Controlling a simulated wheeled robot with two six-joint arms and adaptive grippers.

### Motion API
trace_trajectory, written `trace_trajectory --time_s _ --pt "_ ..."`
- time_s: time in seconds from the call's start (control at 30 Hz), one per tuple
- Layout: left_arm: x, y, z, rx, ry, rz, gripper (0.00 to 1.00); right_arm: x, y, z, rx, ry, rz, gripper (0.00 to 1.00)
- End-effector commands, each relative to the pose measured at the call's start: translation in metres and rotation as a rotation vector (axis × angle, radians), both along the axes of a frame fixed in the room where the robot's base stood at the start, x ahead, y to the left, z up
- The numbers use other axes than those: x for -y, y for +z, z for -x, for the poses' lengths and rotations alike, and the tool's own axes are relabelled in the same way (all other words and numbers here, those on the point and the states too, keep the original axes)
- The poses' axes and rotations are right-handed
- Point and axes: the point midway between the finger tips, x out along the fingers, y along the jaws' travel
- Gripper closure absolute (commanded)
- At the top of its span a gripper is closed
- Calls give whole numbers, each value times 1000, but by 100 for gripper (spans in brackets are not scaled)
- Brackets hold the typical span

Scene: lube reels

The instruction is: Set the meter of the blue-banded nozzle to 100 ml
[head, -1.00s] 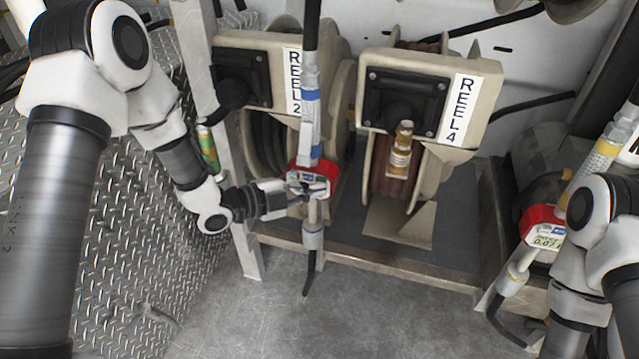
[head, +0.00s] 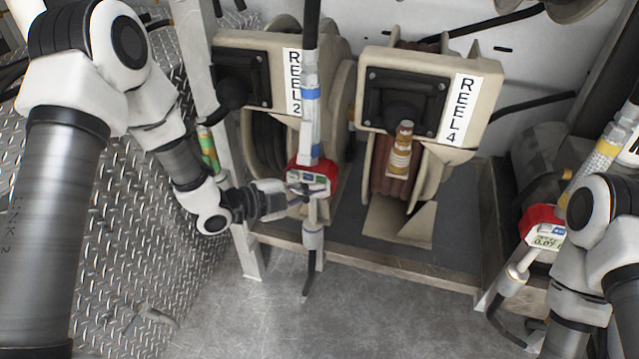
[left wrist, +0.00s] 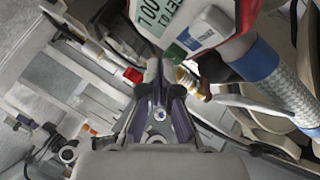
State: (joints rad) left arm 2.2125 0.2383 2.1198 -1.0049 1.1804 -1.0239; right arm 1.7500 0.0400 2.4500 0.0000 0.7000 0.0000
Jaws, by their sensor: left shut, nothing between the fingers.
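The blue-banded nozzle (head: 311,95) hangs upright in front of Reel 2. Its red meter (head: 331,170) has a small display, too small to read in the head view. In the left wrist view, the meter (left wrist: 205,25) is close at the top, tilted and cut off by the frame edge, with a green button and a grey-blue button showing. The blue band (left wrist: 256,62) is to its right. My left gripper (head: 301,194) is shut and empty at the meter's front. Its fingertips (left wrist: 158,70) are close to the green button; I cannot tell whether they touch.
A yellow-banded nozzle with a red meter (head: 541,228) hangs at the right, beside my right arm. A green-banded nozzle (head: 208,147) is behind my left arm. Open floor (head: 380,310) lies in front.

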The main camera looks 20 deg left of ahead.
Motion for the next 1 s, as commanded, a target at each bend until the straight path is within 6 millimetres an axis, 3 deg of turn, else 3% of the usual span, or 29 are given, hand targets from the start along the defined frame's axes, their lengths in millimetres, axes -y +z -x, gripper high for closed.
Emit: trace_trajectory --time_s 0.23,0.6,1.0 --pt "-1 0 14 -1 0 1 100 0 0 0 0 0 0 54" --pt "-1 0 18 -1 0 1 100 0 0 0 0 0 0 54" --pt "-2 0 57 -2 1 2 100 0 -2 0 0 0 0 54"
